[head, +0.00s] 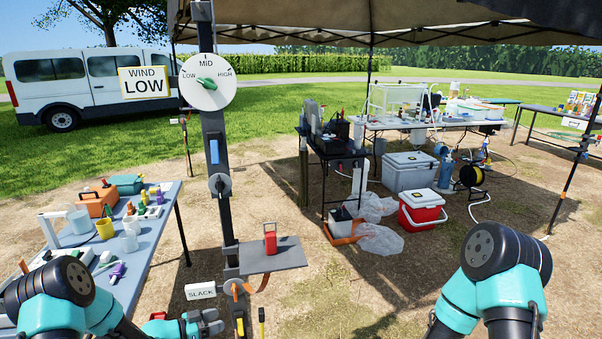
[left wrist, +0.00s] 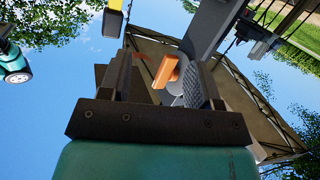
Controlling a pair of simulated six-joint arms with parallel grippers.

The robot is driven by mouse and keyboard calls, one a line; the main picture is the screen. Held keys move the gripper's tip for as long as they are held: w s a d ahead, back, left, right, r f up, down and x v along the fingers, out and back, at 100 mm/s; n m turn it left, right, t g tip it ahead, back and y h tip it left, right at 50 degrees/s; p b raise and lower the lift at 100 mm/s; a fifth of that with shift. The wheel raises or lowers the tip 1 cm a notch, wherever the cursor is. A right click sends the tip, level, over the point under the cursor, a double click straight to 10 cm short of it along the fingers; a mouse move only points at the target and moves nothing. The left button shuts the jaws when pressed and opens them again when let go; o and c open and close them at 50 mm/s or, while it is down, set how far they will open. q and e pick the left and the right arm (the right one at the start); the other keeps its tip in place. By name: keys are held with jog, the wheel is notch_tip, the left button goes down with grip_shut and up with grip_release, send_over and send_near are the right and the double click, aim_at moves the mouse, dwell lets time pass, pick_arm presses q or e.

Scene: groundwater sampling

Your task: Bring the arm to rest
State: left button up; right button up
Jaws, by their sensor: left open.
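My left arm (head: 62,295) comes in at the lower left of the head view. Its gripper (head: 205,322) is low beside the dark post, just left of an orange lever (head: 236,287) next to the SLACK sign (head: 200,291). In the left wrist view the two dark jaws of my left gripper (left wrist: 165,68) stand apart. An orange handle on a pale round base (left wrist: 166,72) shows in the gap between them; I cannot tell how deep it sits there. My right arm (head: 500,275) is at the lower right, its gripper out of view.
A cluttered table (head: 165,215) stands at left. Coolers (head: 421,209) and equipment tables stand behind. Bare ground lies between post and right arm.

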pick_arm(q)
jog(key=s+d+f+n+g+y, duration=0.1)
jog(key=s+d+f+n+y, duration=0.3)
jog(key=s+f+n+y, duration=0.35)
jog(key=s+d+n+g+y, duration=0.2)
jog(key=s+g, duration=0.4)
jog(key=s, duration=1.4)
jog(key=shift+s+d+n+g, duration=0.15)
jog(key=shift+s+n+g, duration=0.15)
jog(key=shift+n, duration=0.55)
